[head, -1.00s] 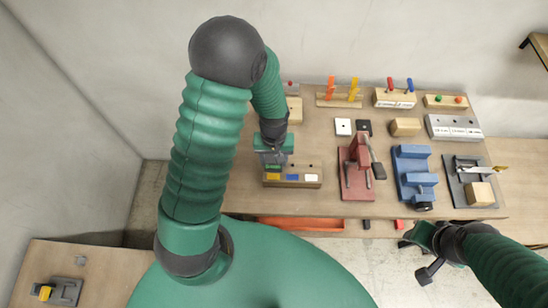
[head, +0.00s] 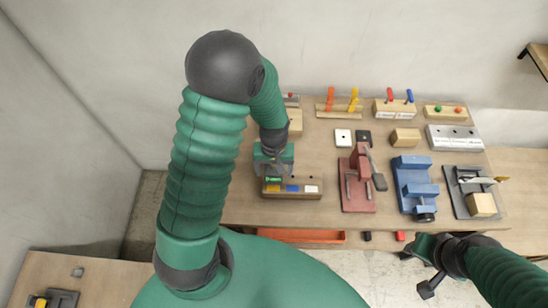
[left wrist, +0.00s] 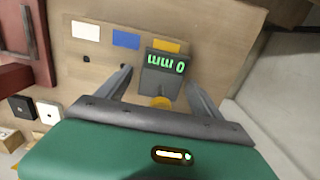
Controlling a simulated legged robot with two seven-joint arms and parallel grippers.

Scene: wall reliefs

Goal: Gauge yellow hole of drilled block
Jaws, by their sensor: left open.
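The drilled block (head: 303,194) is a wooden block near the table's front edge, with yellow, blue and white labels. In the left wrist view the block (left wrist: 105,60) shows the yellow label (left wrist: 167,46), the blue label (left wrist: 126,39) and the white label (left wrist: 86,31). Dark holes show by the white and blue labels; the yellow hole is hidden. A grey gauge (left wrist: 161,84) with a green "0 mm" display stands by the yellow label. My left gripper (head: 273,165) is open, its fingers (left wrist: 160,85) on either side of the gauge. My right gripper (head: 425,262) is off the table's front.
A red clamp fixture (head: 357,185), a blue vise (head: 414,187) and a grey fixture plate (head: 472,193) stand right of the block. White and black tiles (head: 343,137) lie behind. An orange tray (head: 300,236) is below the table's front edge.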

